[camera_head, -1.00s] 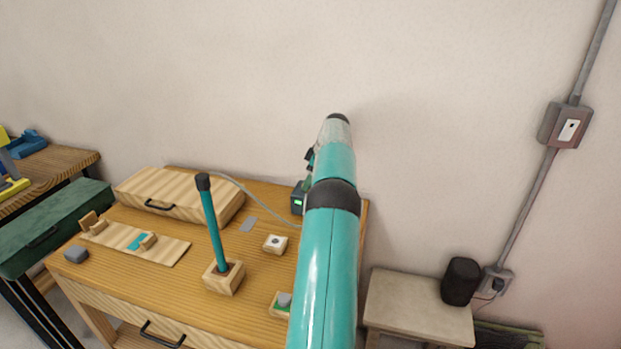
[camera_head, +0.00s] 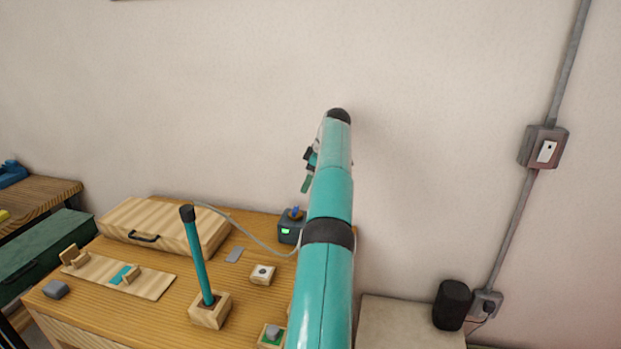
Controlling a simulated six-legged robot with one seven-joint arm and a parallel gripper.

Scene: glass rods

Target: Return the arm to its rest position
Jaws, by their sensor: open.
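My teal arm rises from the bottom of the picture, right of centre, up in front of the bare wall. My gripper (camera_head: 307,183) shows just left of the arm's far section, above the back right of the wooden desk. It is open, with nothing seen in it. Its jaws are small and partly hidden by the arm. The gripper is clear of the desk and of the small dark box with a green light (camera_head: 290,230) below it.
The desk (camera_head: 165,317) holds a teal rod (camera_head: 197,258) upright in a wooden block (camera_head: 210,314), a wooden case (camera_head: 168,222), a rod rest board (camera_head: 95,270) and a button block (camera_head: 262,274). A black cylinder (camera_head: 452,304) stands on the low table at right. Wall space above is free.

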